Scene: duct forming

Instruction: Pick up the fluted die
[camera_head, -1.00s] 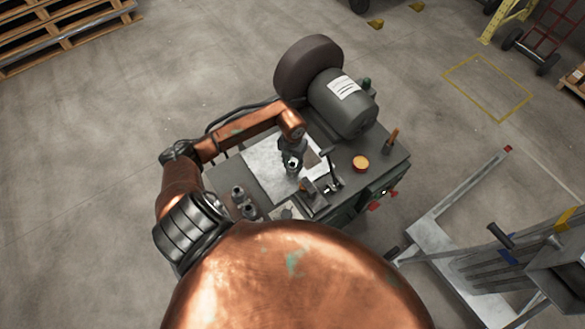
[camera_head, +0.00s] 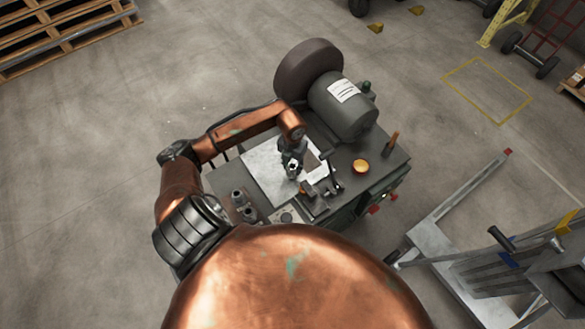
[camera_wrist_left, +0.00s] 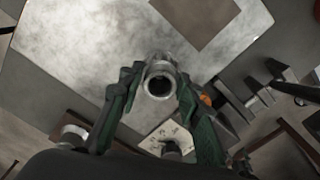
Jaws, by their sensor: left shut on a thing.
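The fluted die (camera_wrist_left: 158,84) is a grey metal ring-ended cylinder in the left wrist view. It sits between the two green fingers of my left gripper (camera_wrist_left: 154,92), its round bore facing the camera. In the head view my left gripper (camera_head: 293,168) is over the pale metal sheet on the machine top, shut on the die, which is small and partly hidden there. I cannot tell how high it is held above the sheet. My right gripper is not in view.
The pale sheet (camera_head: 262,172) lies on the machine table. Two grey cylindrical dies (camera_head: 243,204) stand at its left front. A motor (camera_head: 343,103) and dark wheel (camera_head: 308,66) stand behind. A small orange dish (camera_head: 361,166) and clamp-like tooling (camera_head: 322,192) are to the right.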

